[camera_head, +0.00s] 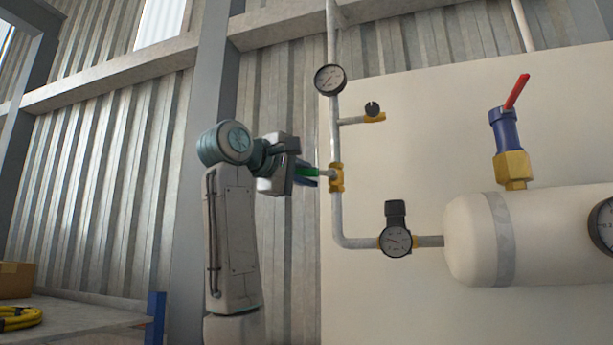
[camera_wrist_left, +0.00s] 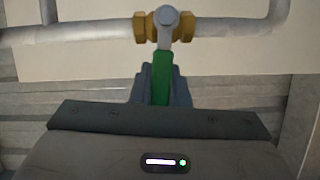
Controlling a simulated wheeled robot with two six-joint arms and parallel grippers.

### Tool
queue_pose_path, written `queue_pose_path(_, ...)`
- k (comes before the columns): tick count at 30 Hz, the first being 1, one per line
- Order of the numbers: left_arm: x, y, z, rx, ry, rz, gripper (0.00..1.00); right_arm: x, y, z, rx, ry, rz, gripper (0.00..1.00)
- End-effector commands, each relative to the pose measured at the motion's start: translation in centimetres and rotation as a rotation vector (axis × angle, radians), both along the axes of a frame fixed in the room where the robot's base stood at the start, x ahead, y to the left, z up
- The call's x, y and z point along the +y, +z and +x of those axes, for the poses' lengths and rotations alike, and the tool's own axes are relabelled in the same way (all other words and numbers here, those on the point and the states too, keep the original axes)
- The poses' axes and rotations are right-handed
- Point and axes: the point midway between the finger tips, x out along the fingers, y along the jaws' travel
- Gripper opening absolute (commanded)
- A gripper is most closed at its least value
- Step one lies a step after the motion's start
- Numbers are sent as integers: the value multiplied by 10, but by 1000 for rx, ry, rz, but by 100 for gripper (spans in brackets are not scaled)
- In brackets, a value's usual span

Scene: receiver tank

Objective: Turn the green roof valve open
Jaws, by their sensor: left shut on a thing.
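The green roof valve has a brass body (camera_head: 336,178) on the vertical grey pipe and a green lever handle (camera_head: 307,172). In the head view the handle points left from the body, square to the pipe. My left gripper (camera_head: 304,174) is shut on the green handle, left of the pipe. In the left wrist view the green handle (camera_wrist_left: 162,78) sits between the fingers of my left gripper (camera_wrist_left: 161,88), and the brass valve body (camera_wrist_left: 146,27) is just beyond them. The fingers hide part of the handle. My right gripper is not in view.
A round gauge (camera_head: 330,79) and a small brass side valve (camera_head: 374,113) sit above on the pipework. A regulator with a gauge (camera_head: 396,238) leads to the white tank (camera_head: 535,235), which carries a red-lever valve (camera_head: 512,140). A bench (camera_head: 85,316) stands at lower left.

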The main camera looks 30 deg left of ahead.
Motion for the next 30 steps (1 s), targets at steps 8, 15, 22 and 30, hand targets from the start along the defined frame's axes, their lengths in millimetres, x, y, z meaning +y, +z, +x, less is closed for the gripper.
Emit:
queue_pose_path(8,-3,13,0,45,-2,185,0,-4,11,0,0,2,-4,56)
queue_pose_path(15,-5,20,1,76,0,321,0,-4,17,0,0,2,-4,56)
queue_pose_path(22,-7,22,2,93,-1,389,0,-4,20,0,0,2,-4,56)
queue_pose_path(30,-7,22,2,97,1,406,0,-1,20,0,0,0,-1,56)
